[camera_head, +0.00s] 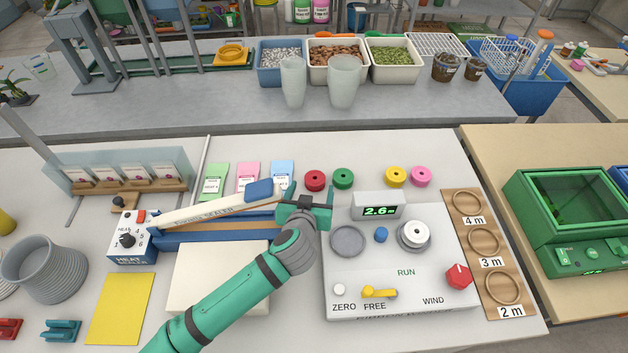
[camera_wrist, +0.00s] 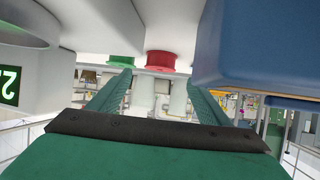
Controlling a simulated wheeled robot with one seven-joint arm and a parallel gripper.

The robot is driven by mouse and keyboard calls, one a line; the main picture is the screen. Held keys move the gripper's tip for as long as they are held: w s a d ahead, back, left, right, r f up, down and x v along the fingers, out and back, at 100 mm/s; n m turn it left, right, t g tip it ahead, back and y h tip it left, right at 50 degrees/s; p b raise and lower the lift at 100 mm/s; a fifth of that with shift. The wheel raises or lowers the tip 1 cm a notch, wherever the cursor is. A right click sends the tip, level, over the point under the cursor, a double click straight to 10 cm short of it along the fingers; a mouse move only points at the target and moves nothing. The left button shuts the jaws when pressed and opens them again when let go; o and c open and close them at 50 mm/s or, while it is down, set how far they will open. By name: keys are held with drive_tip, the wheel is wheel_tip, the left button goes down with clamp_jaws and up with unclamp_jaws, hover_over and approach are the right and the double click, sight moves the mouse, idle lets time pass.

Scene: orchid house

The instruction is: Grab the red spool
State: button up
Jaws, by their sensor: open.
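The red spool (camera_head: 315,180) lies on the white table, just behind my gripper (camera_head: 307,194) in the head view. My gripper is open and empty, with its fingers spread on either side and pointing toward the back of the table. In the wrist view the red spool (camera_wrist: 161,61) shows beyond and between the fingers of my gripper (camera_wrist: 160,84). It looks apart from both fingers. A green spool (camera_head: 343,178) lies close to the right of the red one; it also shows in the wrist view (camera_wrist: 122,62), near one finger.
The blue-tipped heat sealer arm (camera_head: 222,207) is close to my gripper's left. The winding machine (camera_head: 398,285), with its display (camera_head: 377,211), stands to the right. Yellow (camera_head: 396,176) and pink (camera_head: 421,176) spools lie farther right. Seed packets (camera_head: 248,176) lie behind on the left.

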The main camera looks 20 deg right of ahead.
sight(315, 180)
drive_tip(key=shift+x, duration=3.25)
drive_tip(key=shift+s, duration=0.15)
drive_tip(key=shift+c, duration=0.3)
drive_tip(key=c, duration=1.1)
